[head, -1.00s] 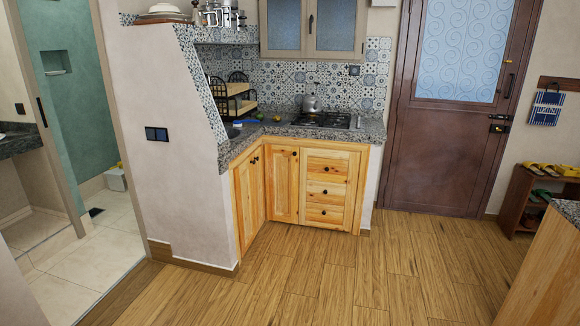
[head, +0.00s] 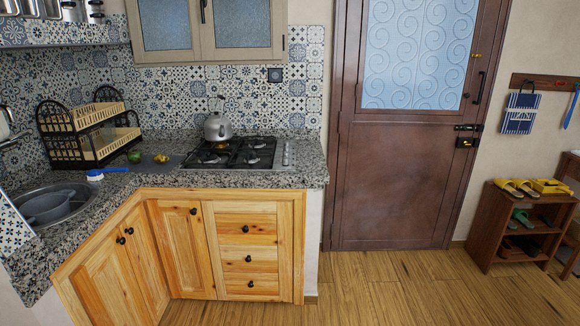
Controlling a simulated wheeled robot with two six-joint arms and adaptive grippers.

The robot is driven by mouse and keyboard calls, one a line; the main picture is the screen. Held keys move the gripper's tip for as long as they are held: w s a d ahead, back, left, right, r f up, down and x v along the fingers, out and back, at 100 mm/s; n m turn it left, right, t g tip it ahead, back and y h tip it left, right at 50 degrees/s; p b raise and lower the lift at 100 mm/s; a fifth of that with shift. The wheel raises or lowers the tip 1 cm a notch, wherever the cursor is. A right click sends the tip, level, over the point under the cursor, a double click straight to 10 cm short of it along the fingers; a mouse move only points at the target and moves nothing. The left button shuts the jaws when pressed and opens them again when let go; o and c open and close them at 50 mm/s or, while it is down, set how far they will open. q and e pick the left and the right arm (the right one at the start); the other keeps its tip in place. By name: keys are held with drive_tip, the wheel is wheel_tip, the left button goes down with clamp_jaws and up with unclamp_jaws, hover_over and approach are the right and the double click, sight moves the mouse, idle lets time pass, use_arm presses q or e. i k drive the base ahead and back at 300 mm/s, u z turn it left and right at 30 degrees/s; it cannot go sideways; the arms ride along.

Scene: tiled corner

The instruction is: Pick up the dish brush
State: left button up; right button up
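The dish brush (head: 106,171) lies on the speckled stone countertop (head: 230,176) at the left of the head view. It has a blue handle and a white head at its left end. It lies between the round sink and the black rack, apart from both as far as I can tell. Neither of my grippers is in the head view.
The sink (head: 70,207) holds a grey pan (head: 46,206). A two-tier rack (head: 85,130) stands behind the brush. A kettle (head: 217,127) sits on the gas hob (head: 240,153). A shoe rack (head: 520,225) stands at right. The wooden floor (head: 390,290) before the cabinets is clear.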

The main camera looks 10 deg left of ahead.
sight(92, 175)
drive_tip(key=u, duration=0.05)
drive_tip(key=i, duration=1.5)
drive_tip(key=u, duration=0.4)
drive_tip(key=i, duration=1)
drive_tip(key=u, duration=1.6)
drive_tip(key=i, duration=0.85)
drive_tip(key=u, duration=0.85)
